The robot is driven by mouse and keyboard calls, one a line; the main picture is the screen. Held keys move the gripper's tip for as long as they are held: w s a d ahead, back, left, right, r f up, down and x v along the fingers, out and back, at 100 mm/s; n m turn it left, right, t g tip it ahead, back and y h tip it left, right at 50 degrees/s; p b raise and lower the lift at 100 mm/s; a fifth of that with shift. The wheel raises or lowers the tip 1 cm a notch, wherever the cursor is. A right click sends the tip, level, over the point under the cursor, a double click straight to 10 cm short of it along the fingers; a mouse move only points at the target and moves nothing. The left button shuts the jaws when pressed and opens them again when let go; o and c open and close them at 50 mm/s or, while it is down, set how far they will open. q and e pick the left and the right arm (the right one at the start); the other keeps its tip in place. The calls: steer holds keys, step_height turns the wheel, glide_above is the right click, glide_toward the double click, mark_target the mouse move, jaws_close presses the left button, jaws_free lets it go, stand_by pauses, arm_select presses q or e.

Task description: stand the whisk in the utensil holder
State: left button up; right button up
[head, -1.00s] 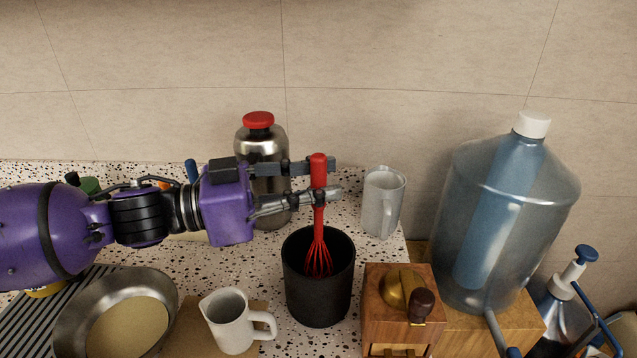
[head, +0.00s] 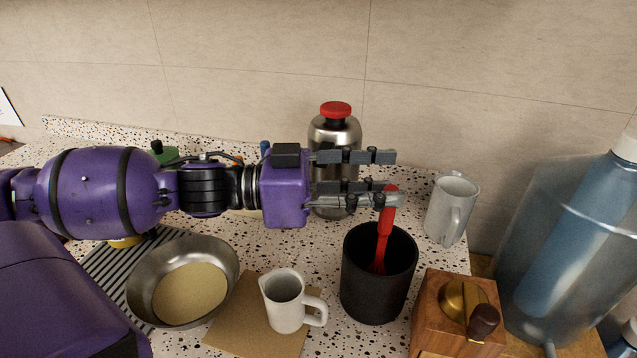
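The red whisk (head: 385,232) stands in the black utensil holder (head: 377,284), its handle leaning slightly to the right above the rim. Its wire end is hidden inside the holder. My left gripper (head: 393,178) is above the holder, with its two fingers spread apart and nothing between them. The nearer finger is beside the top of the whisk handle; I cannot tell whether they touch. My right gripper is not in view.
A steel bottle with a red cap (head: 335,135) stands behind my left gripper. A grey mug (head: 452,208) and wooden grinder (head: 458,315) stand right of the holder. A white pitcher (head: 287,300) and steel pan (head: 148,284) are to its left. A large water jug (head: 570,250) fills the right.

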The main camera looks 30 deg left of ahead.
arm_select(q)
steer(key=v, duration=1)
stand_by(0.9)
steer(key=shift+s, duration=0.1)
